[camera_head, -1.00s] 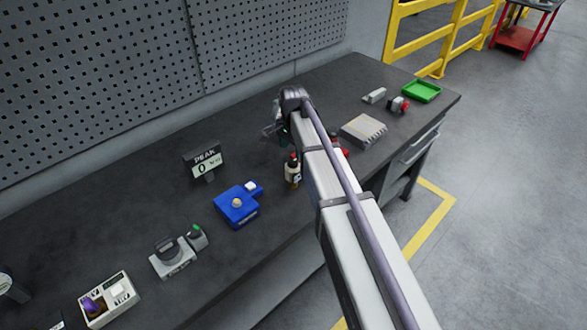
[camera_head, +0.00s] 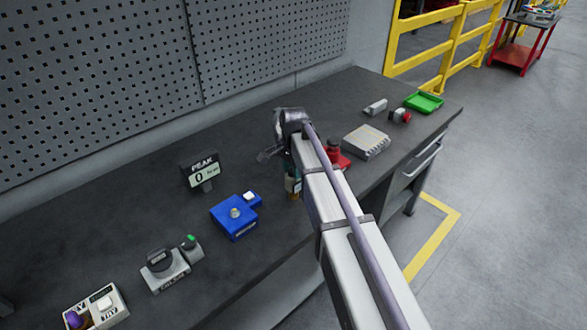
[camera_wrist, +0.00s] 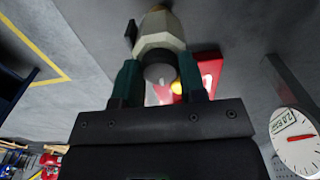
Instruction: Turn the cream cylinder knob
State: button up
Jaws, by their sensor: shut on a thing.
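The cream cylinder knob (camera_wrist: 160,32) stands out between my fingers in the wrist view, with a faceted cream body and a dark grey round end towards the camera. In the head view its cream body (camera_head: 292,186) stands on the bench, partly hidden by my arm. My gripper (camera_wrist: 159,74) has its two teal fingers on either side of the knob's near end and is shut on it. In the head view my gripper (camera_head: 289,168) is over the knob's top, mostly hidden behind my wrist and arm.
A blue box (camera_head: 234,216) and a PEAK display reading 0 (camera_head: 202,172) stand to the left. A red device (camera_head: 333,152) and a grey box (camera_head: 366,141) are to the right. A white dial gauge (camera_wrist: 295,141) shows in the wrist view.

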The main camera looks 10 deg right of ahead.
jog(key=shift+n, duration=0.3)
jog(key=shift+c, duration=0.4)
jog(key=n, duration=1.2)
jog(key=shift+n, duration=0.3)
jog(key=n, duration=0.4)
jog(key=shift+n, duration=0.3)
